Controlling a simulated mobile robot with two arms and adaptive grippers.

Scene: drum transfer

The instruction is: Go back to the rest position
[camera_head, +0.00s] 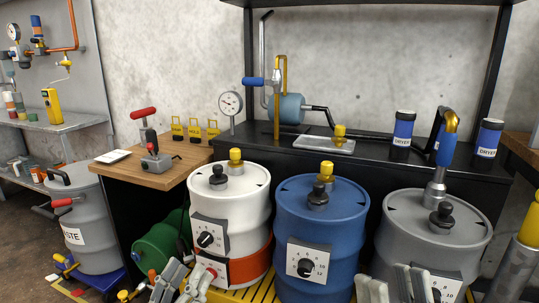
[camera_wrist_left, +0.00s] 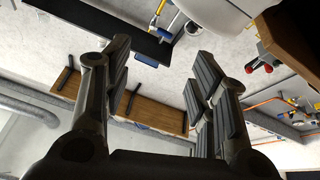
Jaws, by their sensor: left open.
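My left gripper (camera_head: 184,281) is at the bottom edge of the head view, in front of the white drum (camera_head: 255,206). In the left wrist view its fingers (camera_wrist_left: 160,90) stand wide apart with nothing between them. My right gripper (camera_head: 393,287) is at the bottom edge, in front of the blue drum (camera_head: 296,225) and the grey drum (camera_head: 400,232). Its fingers look apart, and no held object shows; its lower parts are cut off. The grey drum carries an upright spout with a blue-and-yellow handle (camera_head: 447,148).
The drums stand close together on a yellow grating (camera_head: 262,293). A black bench (camera_head: 280,156) behind them holds a gauge (camera_head: 230,103), a pump and drier canisters (camera_head: 403,132). A wooden side table (camera_head: 150,178) and a grey waste drum (camera_head: 93,225) stand left.

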